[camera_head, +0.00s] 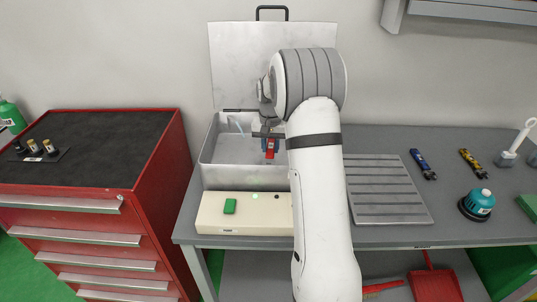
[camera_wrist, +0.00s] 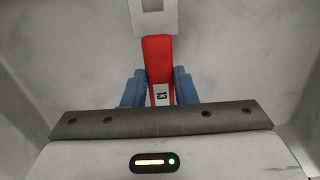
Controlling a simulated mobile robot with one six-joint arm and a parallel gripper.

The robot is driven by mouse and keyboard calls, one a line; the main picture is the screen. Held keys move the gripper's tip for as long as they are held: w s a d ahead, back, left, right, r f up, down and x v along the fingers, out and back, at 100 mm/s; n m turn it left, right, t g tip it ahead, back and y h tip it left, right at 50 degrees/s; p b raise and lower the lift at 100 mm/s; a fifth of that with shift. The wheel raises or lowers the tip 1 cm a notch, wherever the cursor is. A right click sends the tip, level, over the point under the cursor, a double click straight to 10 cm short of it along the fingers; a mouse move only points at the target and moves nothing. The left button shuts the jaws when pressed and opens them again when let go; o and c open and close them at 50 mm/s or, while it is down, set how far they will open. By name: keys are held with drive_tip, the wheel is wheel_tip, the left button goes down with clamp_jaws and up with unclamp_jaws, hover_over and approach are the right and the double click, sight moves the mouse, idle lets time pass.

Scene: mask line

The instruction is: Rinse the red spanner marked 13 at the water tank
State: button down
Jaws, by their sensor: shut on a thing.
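The red spanner (camera_wrist: 158,60) has a white label reading 13 in the wrist view. My gripper (camera_wrist: 157,85) is shut on it, with blue fingers on both sides. In the head view, my gripper (camera_head: 269,143) holds the spanner (camera_head: 270,153) pointing down, over or inside the grey water tank (camera_head: 224,180). The tank's lid (camera_head: 238,62) stands open against the wall. A thin pale blue stream or spout (camera_head: 236,125) shows at the tank's back left. The lower end of the spanner is unclear, so I cannot tell whether it is wet.
A cream control box (camera_head: 262,224) with a green button (camera_head: 230,206) and a small lit green light stands before the tank. A grooved rack (camera_head: 388,190) is to the right. Beyond it are a blue tool (camera_head: 423,165), a yellow tool (camera_head: 473,164) and a teal canister (camera_head: 480,203). A red cabinet (camera_head: 155,165) stands left.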

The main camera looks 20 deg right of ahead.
sight(271, 152)
drive_tip(key=shift+r, duration=0.15)
wheel_tip(271, 152, up, 13)
drive_tip(key=p, duration=0.8)
drive_tip(key=shift+f+p, duration=0.2)
drive_tip(key=shift+p, duration=0.15)
drive_tip(key=shift+r, duration=0.1)
idle(2.1)
wheel_tip(271, 152, up, 4)
drive_tip(key=p, duration=0.2)
drive_tip(key=shift+p, duration=0.4)
